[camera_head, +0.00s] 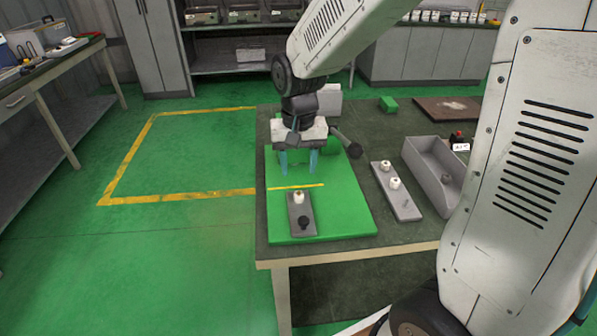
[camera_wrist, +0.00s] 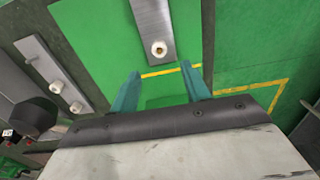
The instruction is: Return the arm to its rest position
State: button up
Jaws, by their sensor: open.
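My gripper (camera_head: 298,165) is open and empty above the green mat (camera_head: 345,212) on the workbench. Its two teal fingers point down, and the wrist view also shows the gripper (camera_wrist: 160,82) with bare mat between the fingers. My arm reaches out from the upper right.
Right of the mat lie a second grey plate (camera_head: 407,208) with white parts and a grey open bin (camera_head: 430,172). A green block (camera_head: 388,104) and a brown board (camera_head: 447,109) lie at the back. A dark rounded tool (camera_head: 354,150) is close to my gripper. Floor to the left is clear.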

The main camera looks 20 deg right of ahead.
dwell(0.4)
jog(key=s+d+r+n, duration=0.1)
jog(key=s+r, duration=0.2)
jog(key=s, duration=0.4)
jog(key=s+d+r+n+t, duration=0.1)
jog(key=s+r, duration=0.3)
jog(key=s, duration=0.4)
jog(key=s+d+r+n, duration=0.1)
jog(key=s+r, duration=0.3)
jog(key=s, duration=0.3)
jog(key=shift+s+n, duration=0.2)
jog(key=shift+n, duration=0.1)
